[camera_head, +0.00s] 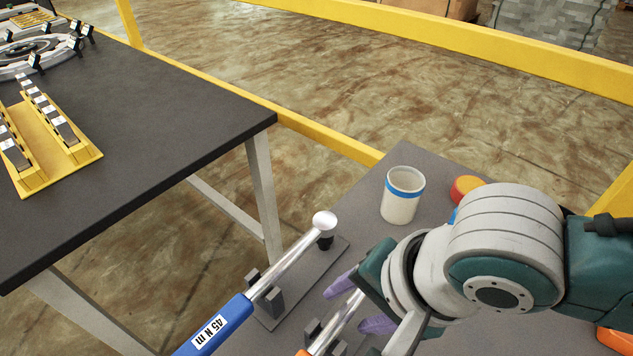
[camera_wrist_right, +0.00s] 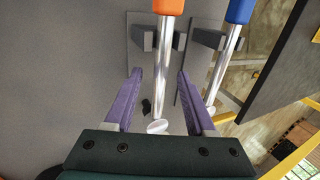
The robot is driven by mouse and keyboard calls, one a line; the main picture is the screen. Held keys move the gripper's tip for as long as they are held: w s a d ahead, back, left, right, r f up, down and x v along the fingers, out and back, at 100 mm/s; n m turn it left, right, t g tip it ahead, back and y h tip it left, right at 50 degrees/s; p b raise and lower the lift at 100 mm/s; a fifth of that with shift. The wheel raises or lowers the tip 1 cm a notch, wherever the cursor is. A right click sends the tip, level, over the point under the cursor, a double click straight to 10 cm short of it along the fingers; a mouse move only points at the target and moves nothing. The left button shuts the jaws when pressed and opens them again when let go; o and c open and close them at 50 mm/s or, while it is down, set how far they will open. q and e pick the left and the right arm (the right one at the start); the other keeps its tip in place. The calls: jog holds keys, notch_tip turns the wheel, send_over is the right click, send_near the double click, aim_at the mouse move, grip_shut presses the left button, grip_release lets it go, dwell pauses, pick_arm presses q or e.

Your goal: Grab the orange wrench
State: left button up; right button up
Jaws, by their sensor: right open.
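The orange wrench shows in the head view as a silver shaft (camera_head: 338,324) with a bit of orange handle at the bottom edge. In the right wrist view its orange handle (camera_wrist_right: 169,6) is at the top and its silver shaft runs down to a round head. My right gripper (camera_head: 355,306) has purple fingers and is open. In the right wrist view the fingers (camera_wrist_right: 160,72) lie on either side of the shaft, with gaps on both sides. I cannot tell how far above the shaft they are. My left gripper is not in view.
A white cup (camera_head: 402,195) with a blue band and an orange round object (camera_head: 466,188) stand behind. A dark table (camera_head: 150,130) with yellow fixtures is at left.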

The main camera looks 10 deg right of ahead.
jog(key=shift+w+f, duration=0.1)
jog(key=shift+f, duration=0.05)
grip_shut()
dwell(0.4)
dwell(1.0)
